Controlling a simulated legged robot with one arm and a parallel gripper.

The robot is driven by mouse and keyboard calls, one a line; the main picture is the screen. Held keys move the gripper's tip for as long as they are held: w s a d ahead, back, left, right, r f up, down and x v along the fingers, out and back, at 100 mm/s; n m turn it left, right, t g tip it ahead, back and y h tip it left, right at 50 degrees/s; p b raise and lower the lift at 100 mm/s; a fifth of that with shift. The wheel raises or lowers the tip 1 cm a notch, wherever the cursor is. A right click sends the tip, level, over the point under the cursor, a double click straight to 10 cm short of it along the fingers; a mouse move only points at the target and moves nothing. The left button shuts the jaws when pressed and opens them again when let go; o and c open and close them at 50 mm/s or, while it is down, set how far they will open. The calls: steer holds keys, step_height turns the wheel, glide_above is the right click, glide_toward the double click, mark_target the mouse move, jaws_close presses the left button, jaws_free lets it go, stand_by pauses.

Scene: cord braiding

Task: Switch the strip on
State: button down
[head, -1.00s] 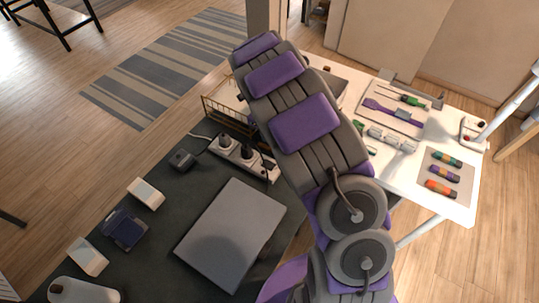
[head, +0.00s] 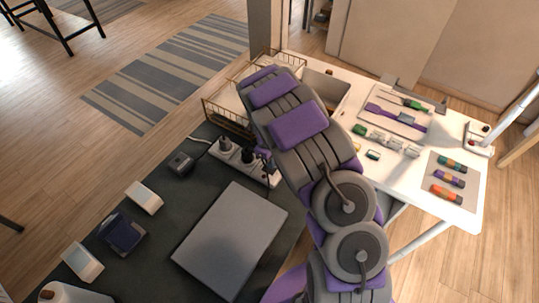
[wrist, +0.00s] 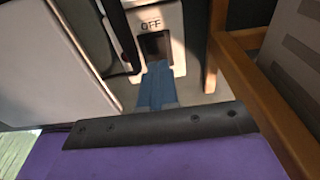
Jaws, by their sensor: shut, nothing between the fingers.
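The white power strip (head: 233,165) lies on the dark mat in the head view, with dark plugs in it. In the wrist view, the end of the strip (wrist: 178,48) shows the printed word OFF above a dark switch (wrist: 155,45). My gripper (wrist: 156,72) shows as blue fingers, shut and empty, with their tips at the lower edge of the switch. I cannot tell whether they touch it. In the head view my arm hides most of the gripper; a small purple part shows by the strip's right end.
A dark cable (wrist: 122,38) runs close left of the switch. A wooden bar (wrist: 250,75) stands close on the right. In the head view, a grey closed box (head: 232,240) lies before the strip, and a wire basket (head: 228,116) stands behind it.

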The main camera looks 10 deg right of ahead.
steer(key=shift+s+f, duration=0.1)
steer(key=shift+f, duration=0.5)
